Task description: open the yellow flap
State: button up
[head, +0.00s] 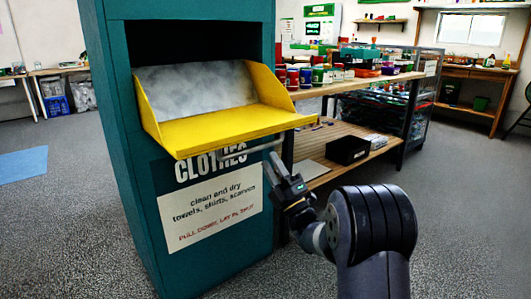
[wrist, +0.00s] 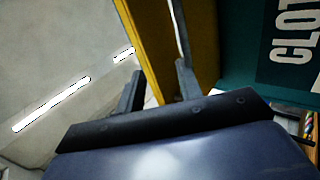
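The yellow flap (head: 225,126) on the green clothes bin (head: 118,130) is folded down, its tray nearly level and the opening above it exposed. A thin metal handle (head: 262,147) runs below its front edge. My gripper (head: 273,166) is just below the right end of the handle. In the wrist view the flap (wrist: 197,38) fills the upper middle, with the handle (wrist: 181,30) along it.
A wooden shelf bench (head: 350,84) with cans and a black box (head: 347,150) stands right of the bin, behind my arm. Open grey floor (head: 455,185) lies to the right. A blue mat (head: 22,167) is on the floor at left.

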jog(key=shift+s+d+f, duration=0.1)
jog(key=shift+s+f, duration=0.05)
jog(key=shift+f, duration=0.05)
